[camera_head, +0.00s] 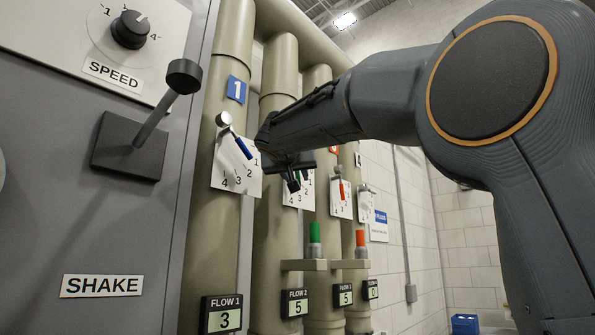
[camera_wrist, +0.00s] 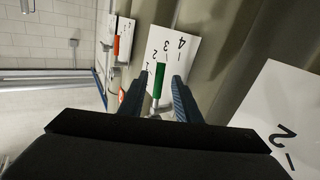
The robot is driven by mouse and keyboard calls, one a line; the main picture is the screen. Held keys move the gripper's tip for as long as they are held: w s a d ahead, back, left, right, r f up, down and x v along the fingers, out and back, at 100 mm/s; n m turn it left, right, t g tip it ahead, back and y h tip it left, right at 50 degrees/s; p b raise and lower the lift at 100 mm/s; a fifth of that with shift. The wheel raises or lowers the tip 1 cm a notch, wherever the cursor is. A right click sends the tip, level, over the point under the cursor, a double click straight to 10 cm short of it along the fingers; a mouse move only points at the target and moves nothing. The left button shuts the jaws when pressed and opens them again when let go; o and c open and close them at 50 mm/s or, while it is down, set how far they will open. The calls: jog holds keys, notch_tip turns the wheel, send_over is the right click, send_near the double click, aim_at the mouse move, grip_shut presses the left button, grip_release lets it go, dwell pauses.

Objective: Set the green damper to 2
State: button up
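The green damper lever (camera_wrist: 159,80) stands out from a white dial plate (camera_wrist: 188,38) marked 1 to 4 on a pipe. Its free end points toward the 2 and 3 marks; I cannot tell exactly which. In the wrist view, my gripper (camera_wrist: 159,77) is open, one finger on each side of the green handle, with gaps visible. In the head view, my gripper (camera_head: 291,172) is in front of the second pipe's dial plate (camera_head: 308,190) and hides most of the lever. The FLOW 2 display (camera_head: 295,304) reads 5.
The blue lever (camera_head: 244,148) on the first pipe is close at the left, the red lever (camera_head: 342,190) at the right. A green-topped fitting (camera_head: 315,233) and an orange-topped one (camera_head: 360,238) stand below. The SHAKE lever (camera_head: 160,115) juts from the grey panel.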

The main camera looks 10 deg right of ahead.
jog(key=shift+w+d, duration=0.25)
jog(key=shift+w, duration=0.2)
grip_shut()
